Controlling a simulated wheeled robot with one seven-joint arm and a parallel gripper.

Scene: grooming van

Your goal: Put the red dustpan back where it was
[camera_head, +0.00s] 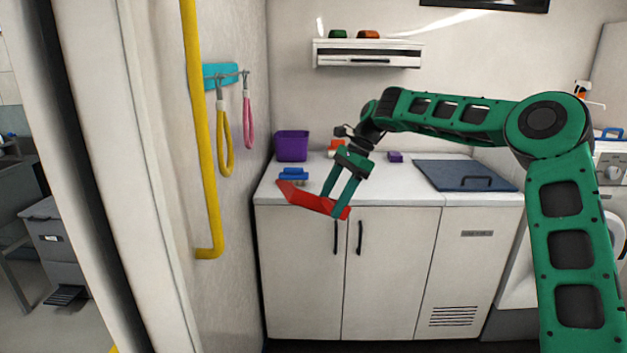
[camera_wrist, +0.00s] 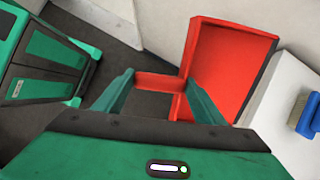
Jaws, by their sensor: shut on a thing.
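The red dustpan (camera_head: 305,199) is held in front of the white counter's front edge, with its pan toward the left. My gripper (camera_head: 340,206) is shut on the dustpan's handle, at the dustpan's right end. In the wrist view the handle lies between the two fingers of my gripper (camera_wrist: 157,92), and the red pan (camera_wrist: 222,65) extends up and to the right. Part of the handle and the pan's lower edge are hidden behind the fingers and gripper body.
The white counter (camera_head: 375,185) carries a purple bin (camera_head: 291,146), a blue brush (camera_head: 293,174) and a dark blue mat (camera_head: 465,175). A teal hook rack (camera_head: 221,76) holds yellow and pink loops beside a yellow pole (camera_head: 202,130). A white shelf (camera_head: 367,53) hangs above.

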